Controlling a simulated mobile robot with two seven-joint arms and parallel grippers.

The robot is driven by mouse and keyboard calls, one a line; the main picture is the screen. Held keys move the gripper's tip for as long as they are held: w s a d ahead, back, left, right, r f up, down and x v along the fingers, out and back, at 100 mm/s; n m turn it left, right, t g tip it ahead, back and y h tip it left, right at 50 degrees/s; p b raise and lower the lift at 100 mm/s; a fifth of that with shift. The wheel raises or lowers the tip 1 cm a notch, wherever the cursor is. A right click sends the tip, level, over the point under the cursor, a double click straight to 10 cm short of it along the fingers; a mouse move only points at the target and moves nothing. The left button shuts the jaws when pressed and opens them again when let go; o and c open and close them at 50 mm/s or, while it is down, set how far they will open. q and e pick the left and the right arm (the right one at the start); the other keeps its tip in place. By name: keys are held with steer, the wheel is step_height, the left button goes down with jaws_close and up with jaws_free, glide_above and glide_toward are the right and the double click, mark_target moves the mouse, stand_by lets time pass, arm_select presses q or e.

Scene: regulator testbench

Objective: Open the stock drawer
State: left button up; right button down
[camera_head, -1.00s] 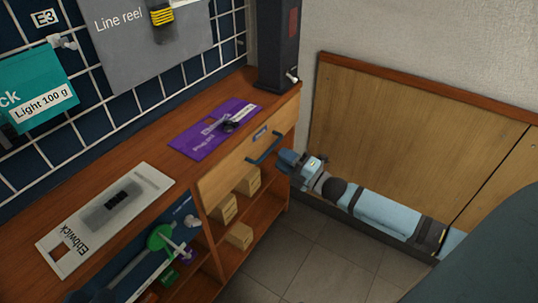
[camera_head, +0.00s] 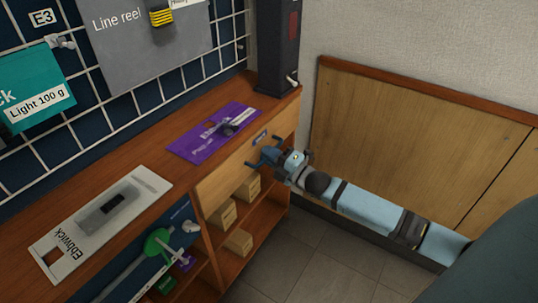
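The stock drawer (camera_head: 228,178) has a light wood front just below the counter top and looks shut. Its blue bar handle (camera_head: 252,164) sits on the upper part of the front, under a small label. My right gripper (camera_head: 270,160) reaches in from the right and is at the handle, with its fingertips overlapping the bar. The fingers hide part of the handle, and I cannot tell whether they grip it or stand open around it. My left gripper is not in view.
A purple card (camera_head: 196,147) and a white card (camera_head: 75,239) lie on the wooden counter. Open shelves with small boxes (camera_head: 238,242) are below the drawer. A dark column (camera_head: 277,50) stands at the counter's end. Tiled floor (camera_head: 318,262) in front is clear.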

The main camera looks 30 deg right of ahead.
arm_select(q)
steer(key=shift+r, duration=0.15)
arm_select(e)
steer(key=shift+s, duration=0.15)
arm_select(q)
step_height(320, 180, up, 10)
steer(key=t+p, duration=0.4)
steer(key=p, duration=0.3)
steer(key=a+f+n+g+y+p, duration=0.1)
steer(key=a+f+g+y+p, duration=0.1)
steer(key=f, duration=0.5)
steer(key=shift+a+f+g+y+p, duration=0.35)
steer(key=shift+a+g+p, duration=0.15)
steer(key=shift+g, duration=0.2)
arm_select(e)
steer(key=r+v, duration=0.3)
steer(key=v, duration=1.4)
steer(key=shift+s, duration=0.3)
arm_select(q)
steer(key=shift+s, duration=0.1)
arm_select(e)
steer(key=shift+d, duration=0.1)
steer(key=c, duration=1.2)
jaws_free()
steer(key=shift+r, duration=0.1)
